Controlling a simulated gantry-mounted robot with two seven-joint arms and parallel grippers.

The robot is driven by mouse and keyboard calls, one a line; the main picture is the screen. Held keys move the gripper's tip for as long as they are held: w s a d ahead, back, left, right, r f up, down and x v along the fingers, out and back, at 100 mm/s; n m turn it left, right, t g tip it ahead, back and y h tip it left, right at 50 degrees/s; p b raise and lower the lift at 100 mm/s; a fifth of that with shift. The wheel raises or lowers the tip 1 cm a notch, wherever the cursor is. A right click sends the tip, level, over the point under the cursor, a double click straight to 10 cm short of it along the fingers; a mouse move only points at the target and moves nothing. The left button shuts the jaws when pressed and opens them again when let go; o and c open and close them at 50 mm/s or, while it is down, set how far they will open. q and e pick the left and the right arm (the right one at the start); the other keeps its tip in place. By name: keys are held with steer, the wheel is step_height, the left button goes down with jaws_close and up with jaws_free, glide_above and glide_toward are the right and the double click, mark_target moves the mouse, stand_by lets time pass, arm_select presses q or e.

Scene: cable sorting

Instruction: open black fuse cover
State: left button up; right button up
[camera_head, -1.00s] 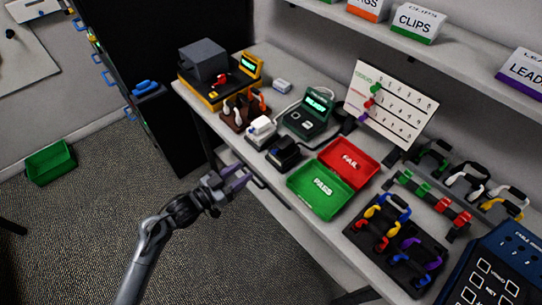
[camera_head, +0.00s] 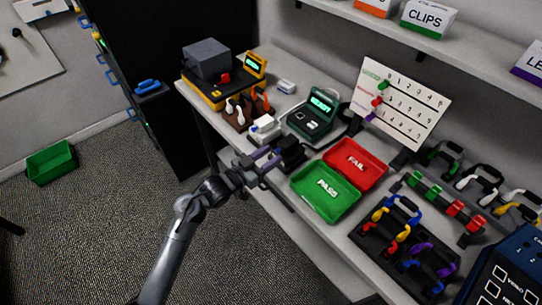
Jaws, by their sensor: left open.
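The black fuse box with its cover (camera_head: 291,152) sits near the front edge of the bench, between the white box (camera_head: 265,130) and the green PASS tray (camera_head: 325,193). My left gripper (camera_head: 264,160) is open, with its purple-grey fingers pointing at the black box from its left side. The fingertips are at or very close to the box; I cannot tell whether they touch it. The cover looks closed, though its details are dark and small. My right gripper is not in view.
A green tester (camera_head: 312,115) stands behind the black box. The red FAIL tray (camera_head: 356,165) lies to the right. A brown block with white and orange handles (camera_head: 246,111) is to the left. A black rack of coloured cables (camera_head: 395,237) stands front right.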

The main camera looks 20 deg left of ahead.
arm_select(q)
steer(key=shift+w+d, duration=0.3)
steer(key=shift+w, duration=0.15)
jaws_close()
